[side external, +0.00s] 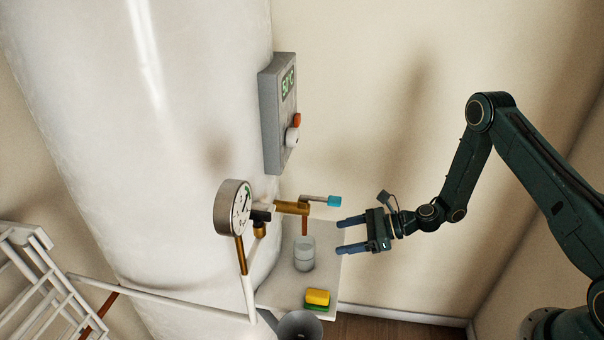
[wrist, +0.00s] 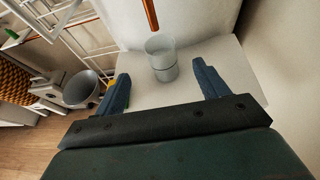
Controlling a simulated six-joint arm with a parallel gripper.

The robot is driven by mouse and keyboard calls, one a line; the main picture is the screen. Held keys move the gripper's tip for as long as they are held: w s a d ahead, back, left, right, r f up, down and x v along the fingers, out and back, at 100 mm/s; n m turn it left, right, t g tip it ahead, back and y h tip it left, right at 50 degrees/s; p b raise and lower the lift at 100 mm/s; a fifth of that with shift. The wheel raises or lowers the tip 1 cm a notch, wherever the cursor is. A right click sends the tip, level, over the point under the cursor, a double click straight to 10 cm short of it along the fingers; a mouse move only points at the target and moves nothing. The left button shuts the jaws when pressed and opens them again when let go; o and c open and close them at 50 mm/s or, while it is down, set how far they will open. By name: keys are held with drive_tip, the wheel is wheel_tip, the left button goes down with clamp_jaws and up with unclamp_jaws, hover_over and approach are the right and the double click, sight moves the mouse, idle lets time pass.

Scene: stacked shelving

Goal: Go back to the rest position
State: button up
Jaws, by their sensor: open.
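My gripper (side external: 346,235) is open and empty, with its two blue fingers pointing left toward the tank in the side external view. In the wrist view my gripper (wrist: 163,85) has its fingers spread wide. A clear glass (side external: 304,254) stands upright on the white shelf (side external: 272,288), below the copper spout. The glass (wrist: 161,58) shows beyond and between the fingertips in the wrist view, apart from both fingers. It looks partly filled, but its contents are hard to tell.
A brass tap with a blue handle (side external: 334,201) sits above the glass, close to my fingers. A pressure gauge (side external: 233,208), a control box (side external: 279,112) and a large white tank (side external: 130,120) stand left. A yellow-green sponge (side external: 317,298) lies on the shelf; a grey bucket (side external: 299,326) is below.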

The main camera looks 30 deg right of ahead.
drive_tip(key=shift+r, duration=0.1)
drive_tip(key=s+a+r+n+g+h, duration=0.1)
drive_tip(key=s+r+n+g+h, duration=0.15)
drive_tip(key=r+n, duration=0.75)
drive_tip(key=s+r+n+g+h, duration=0.1)
drive_tip(key=s+r+n+h, duration=0.15)
drive_tip(key=r+n, duration=0.7)
drive_tip(key=s+d+r+n+h, duration=0.1)
drive_tip(key=s+r, duration=0.3)
drive_tip(key=s, duration=0.4)
drive_tip(key=s+d+r+n+h, duration=0.2)
drive_tip(key=s+r, duration=0.3)
drive_tip(key=s, duration=0.4)
drive_tip(key=s+d+r+n+h, duration=0.2)
drive_tip(key=s+r, duration=0.3)
drive_tip(key=s, duration=0.3)
drive_tip(key=shift+s+d+n, duration=0.3)
drive_tip(key=shift+d+n, duration=0.05)
drive_tip(key=shift+n, duration=0.5)
